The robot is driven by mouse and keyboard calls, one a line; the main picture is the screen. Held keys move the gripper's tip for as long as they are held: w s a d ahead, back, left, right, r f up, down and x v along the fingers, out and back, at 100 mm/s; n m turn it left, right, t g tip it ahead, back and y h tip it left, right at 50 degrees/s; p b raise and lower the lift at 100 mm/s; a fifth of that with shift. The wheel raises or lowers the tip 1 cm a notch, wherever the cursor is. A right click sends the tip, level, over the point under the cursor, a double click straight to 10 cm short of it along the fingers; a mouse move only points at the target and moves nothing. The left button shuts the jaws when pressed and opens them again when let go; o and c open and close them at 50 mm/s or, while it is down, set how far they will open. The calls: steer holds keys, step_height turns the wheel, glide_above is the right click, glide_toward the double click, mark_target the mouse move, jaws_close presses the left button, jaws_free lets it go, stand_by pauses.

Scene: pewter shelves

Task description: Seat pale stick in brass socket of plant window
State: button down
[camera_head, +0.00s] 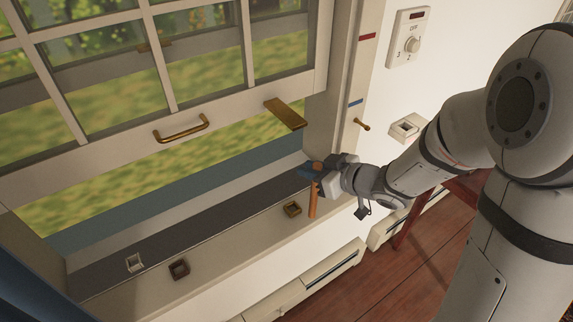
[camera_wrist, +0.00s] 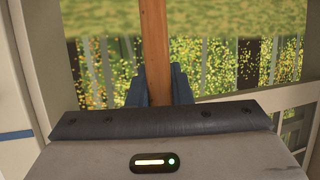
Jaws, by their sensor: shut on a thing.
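My gripper (camera_head: 308,172) is at the right end of the window sill, shut on an upright stick (camera_head: 313,203). The stick looks orange-brown rather than pale. In the wrist view the stick (camera_wrist: 156,45) stands between the two dark blue fingers of my gripper (camera_wrist: 159,88). A square brass-coloured socket (camera_head: 292,209) sits on the sill just left of the stick's lower end. The stick is outside the socket; the height of its lower end above the sill is unclear. The window sash (camera_head: 222,115) is raised, leaving an open gap above the sill.
A darker brown socket (camera_head: 179,269) and a white socket (camera_head: 134,262) sit further left on the sill. A brass handle (camera_head: 181,130) and a brass plate (camera_head: 285,113) are on the sash. A brass peg (camera_head: 362,125) juts from the right wall.

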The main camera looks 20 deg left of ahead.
steer(key=p+x, duration=0.1)
steer(key=x, duration=0.7)
steer(key=shift+f, duration=0.35)
steer(key=c, duration=1.3)
jaws_free()
steer(key=shift+d, duration=0.15)
steer(key=v, duration=1.2)
steer(key=shift+r, duration=0.15)
